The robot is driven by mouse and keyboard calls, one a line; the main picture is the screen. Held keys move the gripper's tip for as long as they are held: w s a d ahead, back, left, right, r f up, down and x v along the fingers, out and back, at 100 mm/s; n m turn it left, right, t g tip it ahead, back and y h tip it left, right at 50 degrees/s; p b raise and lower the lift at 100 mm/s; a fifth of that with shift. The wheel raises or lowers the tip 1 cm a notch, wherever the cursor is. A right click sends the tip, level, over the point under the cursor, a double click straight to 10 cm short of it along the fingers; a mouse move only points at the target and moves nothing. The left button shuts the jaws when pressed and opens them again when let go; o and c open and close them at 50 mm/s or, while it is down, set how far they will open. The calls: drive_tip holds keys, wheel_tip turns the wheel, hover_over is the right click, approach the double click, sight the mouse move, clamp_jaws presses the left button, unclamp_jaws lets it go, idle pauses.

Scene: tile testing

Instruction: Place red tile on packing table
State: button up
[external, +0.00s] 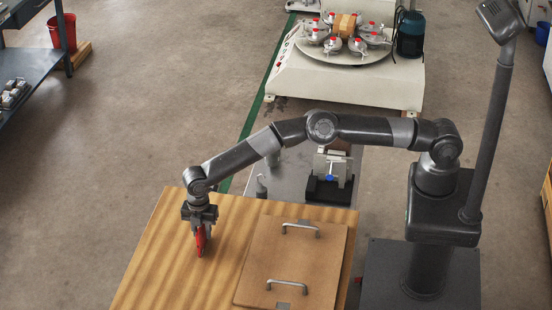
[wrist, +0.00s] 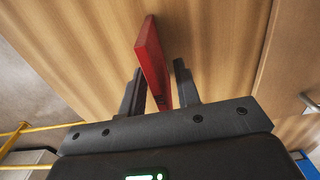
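The red tile (external: 200,242) is a thin slab that stands roughly on edge between the fingers of my gripper (external: 200,222).
A brown wooden panel with two metal handles (external: 290,262) lies on the table's right part. The wood to its left is clear. Behind stand a grey bench with a small fixture (external: 328,180) and a white polishing machine (external: 345,75). A dark shelf (external: 35,60) is at the far left.

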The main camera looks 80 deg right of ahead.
wheel_tip(320, 180, up, 12)
drive_tip(key=shift+r, duration=0.25)
drive_tip(key=s+d+r+m+t, duration=0.1)
drive_tip(key=s+d+r, duration=0.25)
drive_tip(key=r, duration=0.35)
drive_tip(key=s+d+r+m+t, duration=0.1)
drive_tip(key=s+d+r+m, duration=0.2)
drive_tip(key=r, duration=0.4)
drive_tip(key=s+d+r, duration=0.3)
drive_tip(key=s+r, duration=0.1)
drive_tip(key=r, duration=0.4)
drive_tip(key=s+d+r+m+t, duration=0.1)
drive_tip(key=s+d+r+m, duration=0.2)
drive_tip(key=s+d, duration=0.35)
drive_tip(key=s+d+r+m+t, duration=0.1)
drive_tip(key=s+d+r+m, duration=0.1)
drive_tip(key=s+d+r, duration=0.45)
drive_tip(key=s+d+f+m, duration=0.3)
drive_tip(key=s, duration=0.5)
drive_tip(key=s+d+f+m+t, duration=0.1)
drive_tip(key=s+d+f+m, duration=0.2)
drive_tip(key=s, duration=0.6)
drive_tip(key=s+d+f+m, duration=0.3)
drive_tip(key=s, duration=0.5)
drive_tip(key=shift+s+d+f+t, duration=0.25)
drive_tip(key=shift+f+t, duration=0.05)
drive_tip(key=shift+o, duration=0.5)
